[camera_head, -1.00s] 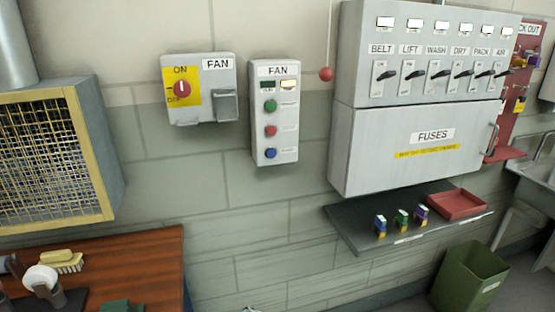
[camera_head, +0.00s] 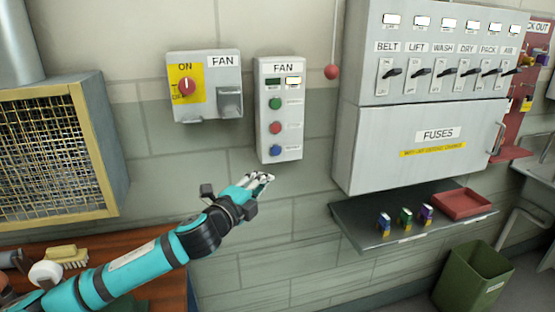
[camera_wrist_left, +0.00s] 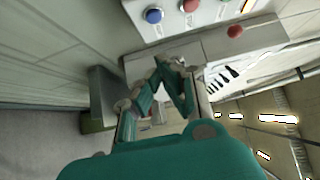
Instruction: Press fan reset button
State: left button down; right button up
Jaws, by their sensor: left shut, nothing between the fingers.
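The fan control box (camera_head: 281,150) hangs on the wall, with a green button (camera_head: 276,104), a red button (camera_head: 276,128) and a blue button (camera_head: 276,151) in a column under a small display and a lit lamp. The labels beside the buttons are too small to read. My left gripper (camera_head: 265,178) is shut and empty, just below the box's lower edge, apart from the blue button. In the left wrist view the shut fingers (camera_wrist_left: 173,66) show below the blue button (camera_wrist_left: 154,15) and the red button (camera_wrist_left: 190,5). My right gripper is not in view.
A fan switch box (camera_head: 205,85) with a red knob is to the left. A red ball (camera_head: 332,72) hangs on a cord at the right. The fuse cabinet (camera_head: 425,165) and a shelf (camera_head: 375,238) with several small fuses stand further right. A caged unit (camera_head: 50,150) is at far left.

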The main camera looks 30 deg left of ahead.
pick_arm(q)
jog(key=p, duration=0.3)
send_near(278, 159)
jog(key=w+d+r, duration=0.2)
jog(key=d+r, duration=0.1)
jog(key=d, duration=0.2)
jog(key=shift+w+a+f+p, duration=0.1)
jog(key=shift+w+a+p, duration=0.3)
jog(key=shift+w+a, duration=0.45)
jog(key=shift+w+a+f+p, duration=0.1)
jog(key=shift+w+a+p, duration=0.25)
jog(key=shift+w+a, duration=0.5)
jog(key=shift+w+d, duration=0.2)
jog(key=shift+d, duration=0.05)
